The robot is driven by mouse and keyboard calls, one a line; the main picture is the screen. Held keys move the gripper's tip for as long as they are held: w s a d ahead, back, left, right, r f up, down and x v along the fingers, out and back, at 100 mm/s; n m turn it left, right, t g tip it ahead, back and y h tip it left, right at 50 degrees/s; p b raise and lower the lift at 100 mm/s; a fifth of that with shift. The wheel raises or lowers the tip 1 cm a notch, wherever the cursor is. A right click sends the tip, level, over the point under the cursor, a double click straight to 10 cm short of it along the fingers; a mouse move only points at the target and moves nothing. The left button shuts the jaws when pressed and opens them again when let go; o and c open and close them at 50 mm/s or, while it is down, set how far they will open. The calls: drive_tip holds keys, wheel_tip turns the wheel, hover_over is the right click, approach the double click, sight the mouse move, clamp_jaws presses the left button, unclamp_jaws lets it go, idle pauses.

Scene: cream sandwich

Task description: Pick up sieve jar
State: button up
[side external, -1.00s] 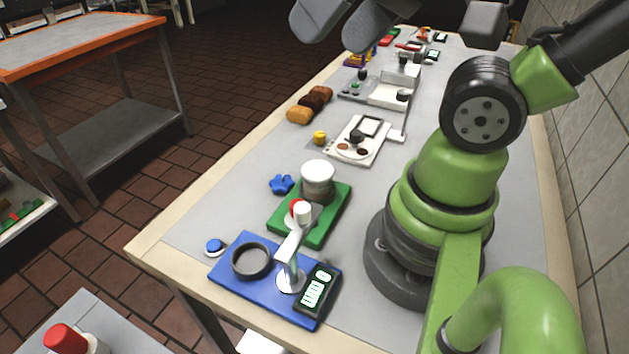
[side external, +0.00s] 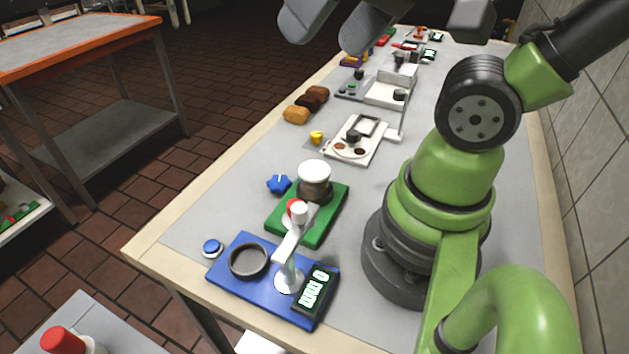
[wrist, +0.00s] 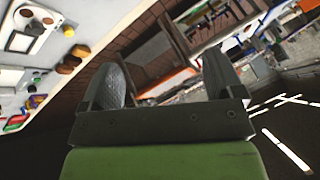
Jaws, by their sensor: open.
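A round jar (side external: 314,172) with a white top and a dark grey body stands upright on a green board (side external: 285,227) in the side external view. A white jar with a red cap (side external: 64,340) stands at the lower left, cut off by the frame edge. I cannot tell for certain which of them is the sieve jar. My gripper (side external: 330,32) is high above the table at the top of the side external view, partly cut off. It also shows in the wrist view (wrist: 164,82), with its two fingers apart and nothing between them.
A blue board (side external: 236,284) with a dark ring, a white post and a display stands in front of the green board. A white tray (side external: 375,150), brown loaves (side external: 306,104) and grey trays lie farther back. My arm's base takes up the right side; a tiled wall is behind it.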

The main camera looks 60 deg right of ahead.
drive_tip(key=w+d+f+m+g+y, duration=0.1)
drive_tip(key=w+d+f+m+g, duration=0.3)
drive_tip(key=f+g, duration=0.1)
drive_tip(key=m+t+y, duration=0.3)
drive_tip(key=m+y, duration=0.6)
drive_tip(key=m, duration=0.5)
approach(320, 169)
drive_tip(key=x, duration=0.4)
drive_tip(key=shift+d, duration=0.1)
drive_tip(key=x, duration=0.7)
drive_tip(key=shift+w+a+f, duration=0.1)
drive_tip(key=shift+a, duration=0.2)
drive_tip(key=shift+y, duration=0.3)
drive_tip(key=c, duration=1.1)
drive_tip(key=shift+o, duration=0.2)
